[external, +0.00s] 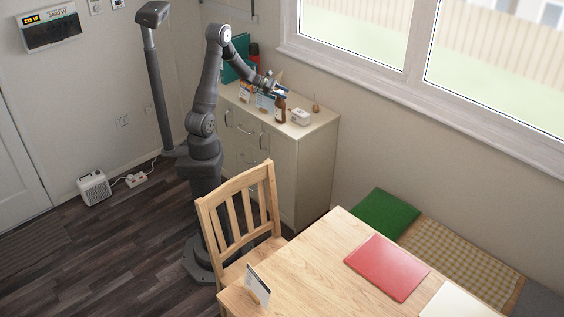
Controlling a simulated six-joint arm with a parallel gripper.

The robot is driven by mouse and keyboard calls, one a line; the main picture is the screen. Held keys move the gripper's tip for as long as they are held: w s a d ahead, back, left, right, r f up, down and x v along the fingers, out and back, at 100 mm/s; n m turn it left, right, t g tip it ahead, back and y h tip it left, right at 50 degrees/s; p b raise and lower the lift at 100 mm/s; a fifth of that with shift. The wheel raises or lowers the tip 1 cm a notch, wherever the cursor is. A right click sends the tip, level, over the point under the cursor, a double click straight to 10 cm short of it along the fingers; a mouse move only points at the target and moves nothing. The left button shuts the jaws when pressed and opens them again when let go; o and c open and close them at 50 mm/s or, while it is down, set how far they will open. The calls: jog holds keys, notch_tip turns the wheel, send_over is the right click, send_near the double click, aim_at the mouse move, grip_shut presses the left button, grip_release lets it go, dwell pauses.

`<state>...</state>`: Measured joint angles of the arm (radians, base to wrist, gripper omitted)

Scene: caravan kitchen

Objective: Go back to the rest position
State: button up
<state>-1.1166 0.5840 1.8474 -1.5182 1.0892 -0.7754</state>
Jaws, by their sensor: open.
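My gripper (274,88) is open, small in the external view, over the top of the beige cabinet (314,130). My arm reaches out to it from the left. A brown bottle (280,111) stands just below and to the right of the gripper. A bluish item (265,103) is just below it. From this distance I cannot tell whether the fingers touch any of these things. I see nothing held between the fingers, but the area is small and cluttered.
A white box (300,117) and a small brown object (316,106) sit on the cabinet's right. A teal folder (236,60) stands at its back left. A wooden chair (238,215) and table (310,262) stand in front. The window (480,60) is at right.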

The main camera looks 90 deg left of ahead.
jog(key=shift+f, duration=0.45)
jog(key=v, duration=1.2)
jog(key=x, duration=1.2)
jog(key=shift+w+d+f, duration=0.1)
jog(key=shift+w+f, duration=0.05)
jog(key=shift+f, duration=0.1)
notch_tip(320, 180, up, 4)
jog(key=shift+r, duration=0.15)
jog(key=w+d+r, duration=0.2)
jog(key=d+r, duration=0.5)
jog(key=d, duration=0.5)
jog(key=s+d+f+m+g+h, duration=0.2)
jog(key=d+f+m+g+h, duration=0.3)
jog(key=d+f+m+g, duration=0.2)
jog(key=s+d+f+m+g+h, duration=0.2)
jog(key=d+f+m+g+h, duration=0.4)
jog(key=f+m, duration=0.4)
jog(key=shift+d+g, duration=0.5)
jog(key=shift+g, duration=0.3)
jog(key=shift+o, duration=0.2)
